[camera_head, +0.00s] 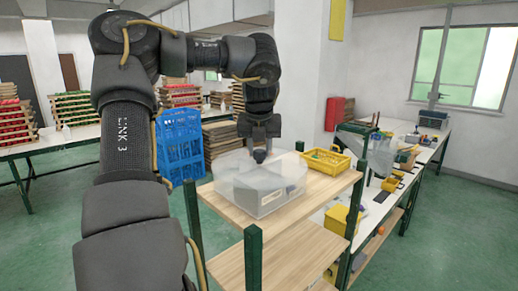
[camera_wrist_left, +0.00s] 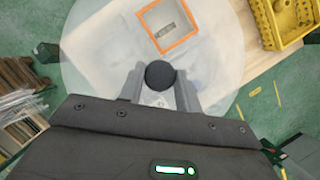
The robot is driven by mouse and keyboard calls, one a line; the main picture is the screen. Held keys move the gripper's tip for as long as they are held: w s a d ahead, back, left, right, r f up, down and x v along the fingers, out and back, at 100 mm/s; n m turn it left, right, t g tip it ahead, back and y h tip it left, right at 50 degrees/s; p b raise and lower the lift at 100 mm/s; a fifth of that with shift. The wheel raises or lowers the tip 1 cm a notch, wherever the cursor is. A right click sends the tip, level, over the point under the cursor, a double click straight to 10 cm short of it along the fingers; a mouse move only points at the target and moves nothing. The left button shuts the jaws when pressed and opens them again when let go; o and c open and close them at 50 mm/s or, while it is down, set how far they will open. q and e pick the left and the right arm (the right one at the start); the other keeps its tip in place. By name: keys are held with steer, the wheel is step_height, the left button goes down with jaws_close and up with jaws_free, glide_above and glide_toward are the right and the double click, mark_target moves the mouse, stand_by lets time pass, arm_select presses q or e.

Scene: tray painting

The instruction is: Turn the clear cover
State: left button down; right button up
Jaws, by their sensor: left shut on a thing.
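The clear cover (camera_head: 236,164) is a round, see-through disc above the wooden top of a green-framed rack. In the left wrist view the cover (camera_wrist_left: 95,60) spreads under my gripper, with a black round knob (camera_wrist_left: 160,75) near its middle. My left gripper (camera_head: 260,155) points down from above and is shut on the knob; its two fingers (camera_wrist_left: 160,92) sit on either side of it. Under the cover is a pale box-like tray (camera_head: 262,197). An orange square frame (camera_wrist_left: 168,27) shows through the cover. My right gripper is not in view.
A yellow crate (camera_head: 326,161) stands on the rack top just right of the cover. Blue crates (camera_head: 180,142) are stacked behind on the left. A workbench (camera_head: 425,150) with tools and bins runs along the right.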

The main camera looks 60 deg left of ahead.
arm_select(q)
steer(key=shift+r, duration=0.1)
steer(key=c, duration=1)
jaws_free()
steer(key=shift+d+r, duration=0.1)
steer(key=shift+r, duration=0.3)
steer(key=v, duration=1)
steer(key=shift+b, duration=0.4)
steer(key=shift+s+d, duration=0.1)
steer(key=shift+f, duration=0.1)
